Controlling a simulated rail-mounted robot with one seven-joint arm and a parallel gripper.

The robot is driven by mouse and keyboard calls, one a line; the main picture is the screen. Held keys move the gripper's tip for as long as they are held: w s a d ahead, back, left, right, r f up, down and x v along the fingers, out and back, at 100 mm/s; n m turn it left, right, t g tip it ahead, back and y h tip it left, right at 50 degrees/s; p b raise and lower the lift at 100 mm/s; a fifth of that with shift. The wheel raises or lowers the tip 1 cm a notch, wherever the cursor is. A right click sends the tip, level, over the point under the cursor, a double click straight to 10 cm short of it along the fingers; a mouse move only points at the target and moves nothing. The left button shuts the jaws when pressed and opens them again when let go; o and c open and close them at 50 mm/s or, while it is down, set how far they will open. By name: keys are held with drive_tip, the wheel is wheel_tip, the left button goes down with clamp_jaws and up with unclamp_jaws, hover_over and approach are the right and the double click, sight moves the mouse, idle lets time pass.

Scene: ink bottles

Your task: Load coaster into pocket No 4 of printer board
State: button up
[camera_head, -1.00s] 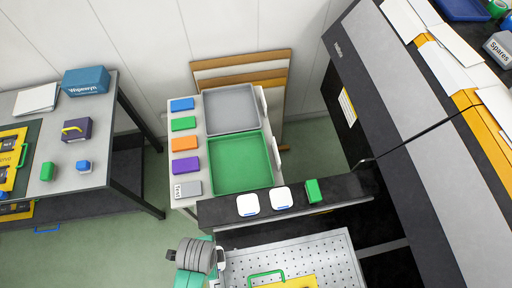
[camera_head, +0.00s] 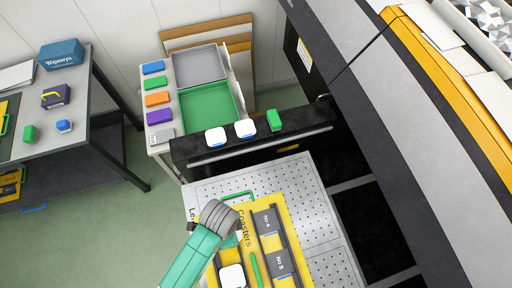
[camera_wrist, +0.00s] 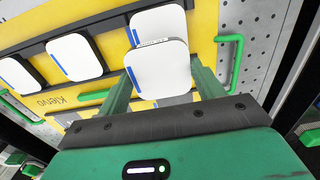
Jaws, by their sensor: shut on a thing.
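In the wrist view, my gripper (camera_wrist: 160,88) is shut on a white coaster (camera_wrist: 158,68) with a blue stripe along its left edge, one green finger on each side. Behind it lies the yellow printer board (camera_wrist: 205,30). Another white coaster (camera_wrist: 157,20) shows just above the held one, and two more white coasters (camera_wrist: 75,56) (camera_wrist: 18,75) lie at left. In the head view, the board (camera_head: 285,215) is at bottom centre; dark pocket No 4 (camera_head: 266,224) looks empty. My arm hides the gripper and held coaster there; one white coaster (camera_head: 231,276) lies on the board.
Pocket No 5 (camera_head: 279,262) beside No 4 looks empty. A green handle (camera_head: 237,195) rises at the board's far edge, on a perforated metal bed (camera_head: 295,180).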

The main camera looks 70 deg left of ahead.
hover_over(267, 221)
drive_tip(key=s, duration=0.1)
drive_tip(key=shift+s+f, duration=0.1)
drive_tip(key=shift+f, duration=0.45)
drive_tip(key=shift+w, duration=0.6)
drive_tip(key=shift+f, duration=1.75)
drive_tip(key=shift+f, duration=0.1)
drive_tip(key=o, duration=1.1)
wheel_tip(267, 221, up, 12)
drive_tip(key=shift+r+p, duration=0.1)
drive_tip(key=shift+p, duration=0.5)
